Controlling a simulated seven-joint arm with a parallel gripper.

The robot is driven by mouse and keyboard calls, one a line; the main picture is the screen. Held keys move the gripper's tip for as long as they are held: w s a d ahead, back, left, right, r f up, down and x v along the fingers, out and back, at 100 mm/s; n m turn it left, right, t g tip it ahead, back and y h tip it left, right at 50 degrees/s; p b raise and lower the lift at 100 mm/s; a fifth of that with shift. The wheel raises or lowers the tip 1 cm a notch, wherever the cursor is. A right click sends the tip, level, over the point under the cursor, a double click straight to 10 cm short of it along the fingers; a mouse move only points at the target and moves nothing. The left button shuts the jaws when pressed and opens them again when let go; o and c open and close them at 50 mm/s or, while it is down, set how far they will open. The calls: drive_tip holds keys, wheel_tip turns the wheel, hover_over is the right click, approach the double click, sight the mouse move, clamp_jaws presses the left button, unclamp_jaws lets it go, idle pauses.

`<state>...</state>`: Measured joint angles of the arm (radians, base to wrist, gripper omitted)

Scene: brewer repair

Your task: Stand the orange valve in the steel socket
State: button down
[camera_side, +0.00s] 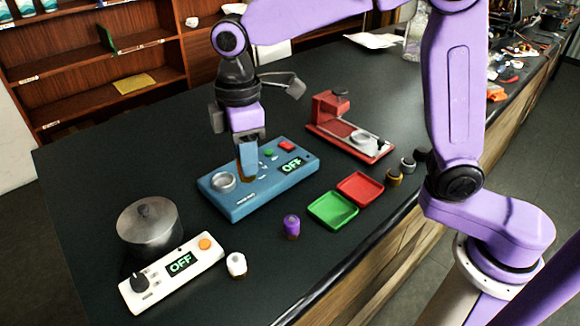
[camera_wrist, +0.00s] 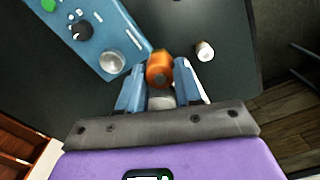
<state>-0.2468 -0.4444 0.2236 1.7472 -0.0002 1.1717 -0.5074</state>
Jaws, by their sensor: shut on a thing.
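The orange valve (camera_wrist: 159,70) is between the fingertips of my gripper (camera_wrist: 158,84) in the wrist view. My gripper is shut on it. In the side view my gripper (camera_side: 247,160) points down over the blue brewer base (camera_side: 243,208), and the valve is mostly hidden by the fingers. The steel socket (camera_side: 223,181) is a round metal ring on the left end of the blue base. It also shows in the wrist view (camera_wrist: 112,62), to the left of the valve and apart from it.
A white valve (camera_side: 236,264) and a purple valve (camera_side: 291,226) stand in front. Green (camera_side: 333,210) and red (camera_side: 360,188) trays lie right. A red machine (camera_side: 350,132) stands behind.

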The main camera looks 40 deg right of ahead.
drive_tip(key=shift+w+d+f+m, duration=0.15)
drive_tip(key=shift+w+f+m, duration=0.25)
drive_tip(key=shift+w+f, duration=1.25)
drive_tip(key=shift+w+d+f+m, duration=0.3)
drive_tip(key=shift+w+f, duration=0.65)
drive_tip(key=shift+w, duration=1.3)
drive_tip(key=shift+w+d+f+m, duration=0.1)
drive_tip(key=shift+w+f+m, duration=0.4)
drive_tip(key=shift+w+f, duration=1.15)
drive_tip(key=shift+w+f, duration=0.3)
drive_tip(key=shift+f, duration=0.55)
drive_tip(key=shift+c, duration=1.4)
unclamp_jaws()
drive_tip(key=shift+r, duration=0.1)
wheel_tip(320, 180, up, 8)
